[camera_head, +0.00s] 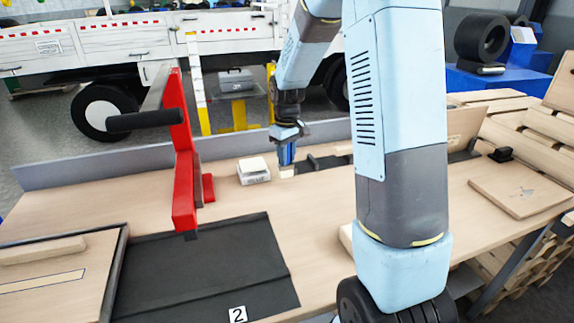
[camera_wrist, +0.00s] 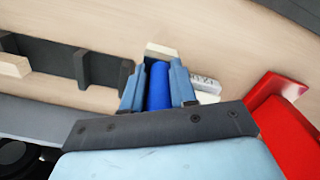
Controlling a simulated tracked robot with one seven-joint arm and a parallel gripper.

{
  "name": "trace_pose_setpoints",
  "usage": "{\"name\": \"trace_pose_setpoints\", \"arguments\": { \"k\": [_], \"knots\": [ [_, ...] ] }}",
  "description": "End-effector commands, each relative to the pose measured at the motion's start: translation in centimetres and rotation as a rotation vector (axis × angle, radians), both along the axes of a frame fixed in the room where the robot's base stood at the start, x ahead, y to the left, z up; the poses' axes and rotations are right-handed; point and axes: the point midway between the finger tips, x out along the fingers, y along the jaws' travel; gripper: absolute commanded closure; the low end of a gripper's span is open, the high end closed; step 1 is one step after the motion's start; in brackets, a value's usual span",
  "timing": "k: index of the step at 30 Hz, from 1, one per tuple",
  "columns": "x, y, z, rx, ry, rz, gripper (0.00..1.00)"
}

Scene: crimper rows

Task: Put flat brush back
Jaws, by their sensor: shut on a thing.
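My gripper (camera_head: 287,152) points down over the table and is shut on a blue thing, which I take to be the flat brush (camera_wrist: 157,86). In the wrist view its blue round body stands between the two fingers (camera_wrist: 158,88). A pale piece (camera_wrist: 160,49) shows just beyond it, probably the brush's end; I cannot tell for sure. A black rack with upright dividers (camera_wrist: 85,66) lies to the left of the gripper in the wrist view. In the head view the rack (camera_head: 318,162) is just right of the gripper, apart from it.
A small white box (camera_head: 253,171) sits left of my gripper, close by. A red press with a black handle (camera_head: 184,165) stands further left. A black mat (camera_head: 205,270) marked 2 lies in front. A wooden board (camera_head: 522,190) lies at the right. The table (camera_head: 318,215) before the gripper is clear.

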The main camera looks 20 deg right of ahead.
Motion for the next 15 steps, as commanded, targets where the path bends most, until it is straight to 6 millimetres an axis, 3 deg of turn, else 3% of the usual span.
{"name": "trace_pose_setpoints", "arguments": {
  "k": [5,11,15],
  "knots": [
    [0.6,0.1,-0.8,0.0,0.001,0.0,1.0],
    [0.5,0.1,-3.5,0.0,0.003,0.0,1.0],
    [0.6,0.1,-3.7,0.0,-0.001,0.0,1.0]
  ]
}}
